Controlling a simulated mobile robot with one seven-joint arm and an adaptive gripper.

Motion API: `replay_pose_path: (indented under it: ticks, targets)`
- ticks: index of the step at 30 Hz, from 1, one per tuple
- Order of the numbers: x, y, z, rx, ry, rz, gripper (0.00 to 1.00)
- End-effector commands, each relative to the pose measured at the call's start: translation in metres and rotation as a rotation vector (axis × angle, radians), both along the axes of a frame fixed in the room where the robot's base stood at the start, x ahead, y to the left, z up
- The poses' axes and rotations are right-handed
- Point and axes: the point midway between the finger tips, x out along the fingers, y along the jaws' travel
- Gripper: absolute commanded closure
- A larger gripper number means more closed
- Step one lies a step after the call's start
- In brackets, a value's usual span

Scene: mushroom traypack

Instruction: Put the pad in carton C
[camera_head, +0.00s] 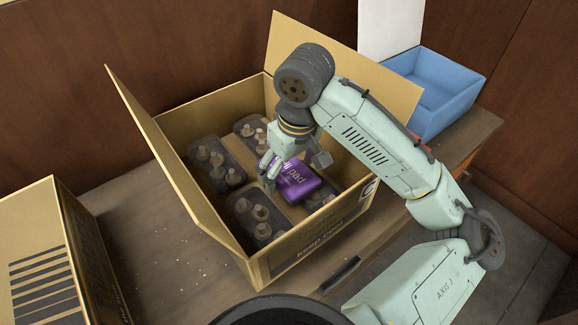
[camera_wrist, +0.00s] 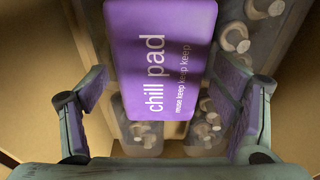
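The pad (camera_head: 305,184) is a purple block marked "chill pad". It is inside the open carton C (camera_head: 290,258), over the trays toward the right part. In the wrist view the pad (camera_wrist: 160,60) lies beyond and between my fingers, with a gap on both sides. My gripper (camera_head: 270,172) reaches down into the carton beside the pad's left end. Its fingers are spread and hold nothing. Whether the pad lies flat on the trays is hard to tell.
Dark trays of mushrooms (camera_head: 216,166) stand in the carton. Its flaps (camera_head: 165,160) are open at the left and back. Another carton (camera_head: 45,260) stands at the lower left. A blue bin (camera_head: 440,105) stands at the back right. Bare bench shows left of the carton.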

Motion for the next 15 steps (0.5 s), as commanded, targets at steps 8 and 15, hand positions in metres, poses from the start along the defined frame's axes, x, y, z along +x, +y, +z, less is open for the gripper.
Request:
replay_pose_path:
  ticks: [8, 15]
  targets:
    - [0.000, 0.000, 0.000, 0.000, 0.000, 0.000, 0.14]
    - [-0.001, -0.002, 0.016, -0.003, -0.003, -0.001, 0.14]
